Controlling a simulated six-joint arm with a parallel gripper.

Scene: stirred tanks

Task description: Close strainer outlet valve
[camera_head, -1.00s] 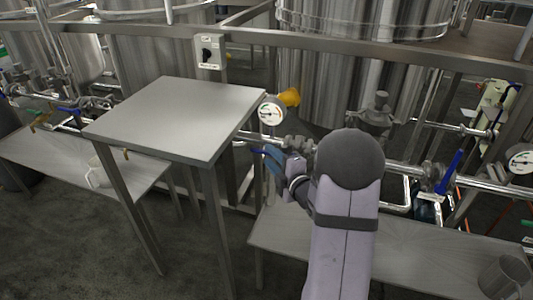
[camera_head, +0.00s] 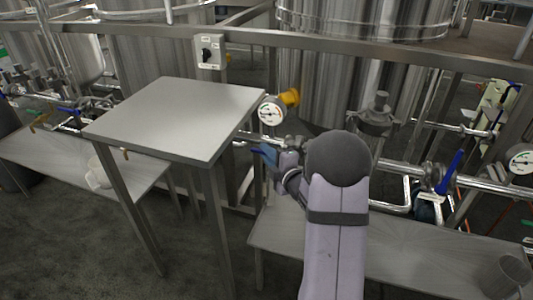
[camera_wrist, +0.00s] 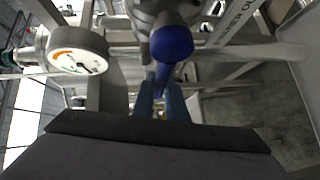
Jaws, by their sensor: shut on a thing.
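A valve with a blue handle sits on the steel pipe run beside the gauge. In the wrist view its blue handle (camera_wrist: 172,45) points toward me, its rounded end large and its lower part running down between my fingers. My gripper (camera_wrist: 161,100) is shut on this handle. In the head view my gripper (camera_head: 268,153) is at the pipe, left of my forearm, with a bit of blue showing at its tip. My wrist and arm hide most of the valve body there. I cannot tell the handle's exact angle to the pipe.
A dial gauge (camera_head: 271,112) stands close by, and also shows in the wrist view (camera_wrist: 77,50). A raised steel table (camera_head: 175,115) is to the left. Another blue-handled valve (camera_head: 450,172) is to the right. A low bench (camera_head: 400,255) with a metal cup (camera_head: 503,275) lies below.

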